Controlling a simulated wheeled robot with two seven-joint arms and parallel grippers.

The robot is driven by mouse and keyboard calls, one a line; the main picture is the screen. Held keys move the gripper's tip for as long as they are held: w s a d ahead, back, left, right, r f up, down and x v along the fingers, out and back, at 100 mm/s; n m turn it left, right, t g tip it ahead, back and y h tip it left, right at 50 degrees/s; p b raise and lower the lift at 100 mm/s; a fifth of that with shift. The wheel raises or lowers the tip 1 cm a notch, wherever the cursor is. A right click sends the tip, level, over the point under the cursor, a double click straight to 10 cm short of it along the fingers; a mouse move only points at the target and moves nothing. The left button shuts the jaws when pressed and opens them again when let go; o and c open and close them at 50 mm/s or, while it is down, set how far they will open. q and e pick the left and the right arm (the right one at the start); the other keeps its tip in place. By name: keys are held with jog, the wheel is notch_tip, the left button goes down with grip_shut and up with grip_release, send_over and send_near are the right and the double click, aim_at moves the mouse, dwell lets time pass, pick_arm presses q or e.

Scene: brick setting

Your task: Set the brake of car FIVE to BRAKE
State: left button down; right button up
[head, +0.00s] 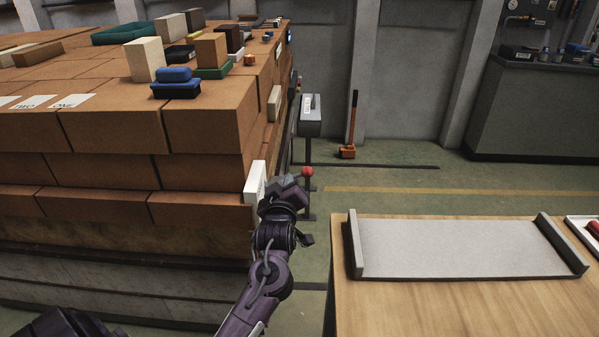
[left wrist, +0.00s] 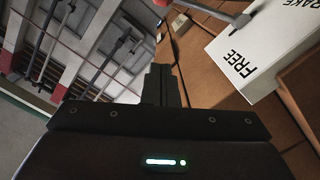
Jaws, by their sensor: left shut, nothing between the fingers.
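The brake lever has a red knob (head: 307,172), which shows just beyond my left gripper (head: 287,185) in the head view. In the left wrist view the red knob (left wrist: 161,3) is cut by the top edge, and its grey rod runs right to a white plate (left wrist: 255,50). The plate reads FREE on its near part and BRAKE, partly cut off, at the top right. In the head view the white plate (head: 254,182) stands on the side of the brick stack. My left gripper (left wrist: 162,83) is shut and empty, below the knob in the wrist view, apart from it.
The brick-loaded car (head: 110,207) fills the left, with cards reading ONE and TWO (head: 35,102) on top. No FIVE is readable. A wooden table (head: 440,307) with a grey tray (head: 450,247) stands at right.

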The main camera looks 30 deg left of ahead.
pick_arm(q)
send_over(305, 174)
jog(key=s+a, duration=0.2)
jog(key=s, duration=0.2)
jog(key=f, duration=0.1)
jog(key=w+d+f, duration=0.1)
jog(key=w+f, duration=0.1)
jog(key=shift+d+f, duration=0.25)
jog(key=shift+f, duration=0.1)
jog(key=shift+d+f, duration=0.1)
